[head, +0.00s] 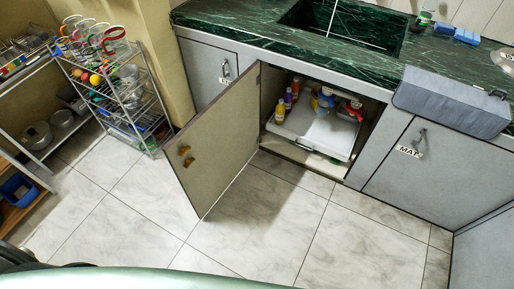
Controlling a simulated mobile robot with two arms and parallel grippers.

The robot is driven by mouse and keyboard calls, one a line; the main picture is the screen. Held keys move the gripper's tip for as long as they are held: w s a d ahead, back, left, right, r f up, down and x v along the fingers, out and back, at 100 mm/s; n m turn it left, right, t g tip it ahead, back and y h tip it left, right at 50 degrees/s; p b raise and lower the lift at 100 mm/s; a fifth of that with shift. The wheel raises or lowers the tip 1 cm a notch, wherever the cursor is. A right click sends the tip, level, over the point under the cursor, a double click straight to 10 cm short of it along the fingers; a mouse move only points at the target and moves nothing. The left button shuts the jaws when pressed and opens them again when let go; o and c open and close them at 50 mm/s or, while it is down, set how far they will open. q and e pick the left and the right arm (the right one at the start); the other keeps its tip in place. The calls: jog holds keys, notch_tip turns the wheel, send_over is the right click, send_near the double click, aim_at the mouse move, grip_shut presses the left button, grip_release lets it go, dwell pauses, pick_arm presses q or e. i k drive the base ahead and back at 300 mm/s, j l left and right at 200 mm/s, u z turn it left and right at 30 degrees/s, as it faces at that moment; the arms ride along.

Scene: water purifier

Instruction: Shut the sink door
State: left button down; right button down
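The sink door (213,140) stands wide open, swung out from the left side of the cabinet opening over the floor. Two small brown pieces show on its visible face. Inside the open sink cabinet is a white tray (323,137) with several bottles (283,106) at its left and blue and red parts (326,98) behind. The sink basin (345,24) is set in the green marble counter above. Neither of my grippers shows in the head view.
A closed grey door (400,175) labelled MAT is right of the opening, and another closed door (205,72) is at its left. A grey box (452,101) overhangs the counter edge. A wire rack (122,95) stands at left. The tiled floor (265,220) in front is clear.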

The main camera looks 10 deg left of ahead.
aim_at(224, 136)
jog(key=j+z, duration=0.2)
jog(key=z, duration=0.2)
jog(key=i+j+z, duration=0.1)
jog(key=j+z, duration=0.4)
jog(key=z, duration=0.3)
jog(key=j+z, duration=0.25)
jog(key=z, duration=0.15)
jog(key=k+j, duration=0.1)
jog(key=j, duration=0.3)
jog(key=k+j, duration=0.1)
jog(key=j, duration=0.35)
jog(key=k+j, duration=0.1)
jog(key=j, duration=0.3)
jog(key=k+j, duration=0.1)
jog(key=j, duration=0.3)
jog(key=k+j, duration=0.1)
jog(key=j, duration=0.3)
jog(key=k+j, duration=0.1)
jog(key=j, duration=0.35)
jog(key=k+j, duration=0.1)
jog(key=j, duration=0.3)
jog(key=k+j, duration=0.1)
jog(key=j, duration=0.15)
jog(key=k+l+z, duration=0.2)
jog(key=j, duration=0.1)
